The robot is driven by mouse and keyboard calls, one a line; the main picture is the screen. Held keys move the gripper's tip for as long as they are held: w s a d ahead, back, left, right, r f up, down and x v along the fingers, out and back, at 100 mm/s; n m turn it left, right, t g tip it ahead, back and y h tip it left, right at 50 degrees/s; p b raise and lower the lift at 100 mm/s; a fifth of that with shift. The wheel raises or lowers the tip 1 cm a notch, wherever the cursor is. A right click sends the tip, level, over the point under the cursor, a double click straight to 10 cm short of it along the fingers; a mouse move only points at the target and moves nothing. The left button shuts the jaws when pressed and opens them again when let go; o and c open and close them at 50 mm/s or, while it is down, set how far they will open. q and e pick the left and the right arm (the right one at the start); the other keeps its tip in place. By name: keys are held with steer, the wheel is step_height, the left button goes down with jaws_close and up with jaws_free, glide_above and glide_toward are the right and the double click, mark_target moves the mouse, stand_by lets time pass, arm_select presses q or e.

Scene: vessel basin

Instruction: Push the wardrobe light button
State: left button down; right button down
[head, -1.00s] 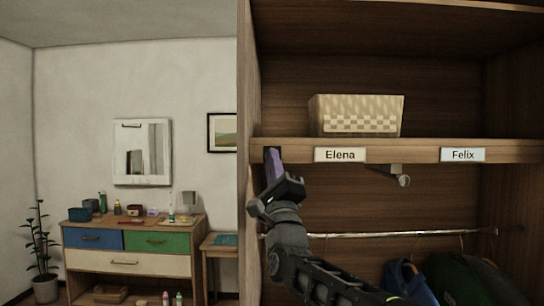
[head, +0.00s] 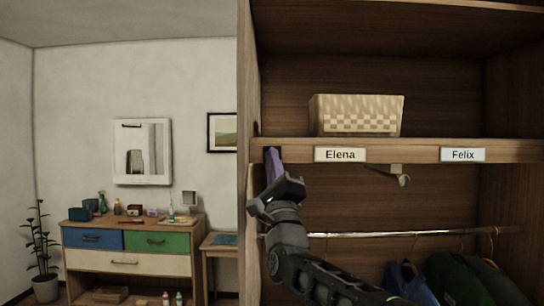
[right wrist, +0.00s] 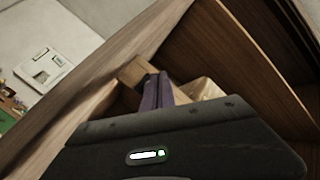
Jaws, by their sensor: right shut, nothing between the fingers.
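The open wooden wardrobe fills the right of the head view. Its shelf front edge (head: 410,152) carries an "Elena" label (head: 340,155) and a "Felix" label (head: 463,155). My right gripper (head: 273,160) is shut and empty, its purple fingers pointing up at the left end of this edge, left of the "Elena" label. In the right wrist view the shut fingers (right wrist: 155,88) overlap the end of the wooden edge. A small dark patch shows beside the fingertips; I cannot tell if it is the light button, which may be hidden behind them. My left gripper is out of view.
A woven basket (head: 356,115) stands on the shelf. A small fixture (head: 402,180) hangs under it, above the clothes rail (head: 400,234) and hanging clothes (head: 455,280). The wardrobe's left side wall is close to my right gripper. A dresser (head: 130,262) stands farther left.

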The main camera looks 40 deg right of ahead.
steer(key=shift+w+d+f, duration=0.1)
steer(key=shift+w+d, duration=0.05)
stand_by(0.5)
steer(key=shift+w+d+b, duration=0.15)
steer(key=shift+w+b, duration=0.1)
steer(key=shift+b, duration=0.05)
steer(key=shift+w+d, duration=0.3)
steer(key=shift+w, duration=0.1)
stand_by(0.8)
steer(key=shift+s+a+b, duration=0.55)
steer(key=shift+s+b, duration=0.2)
steer(key=shift+b, duration=0.5)
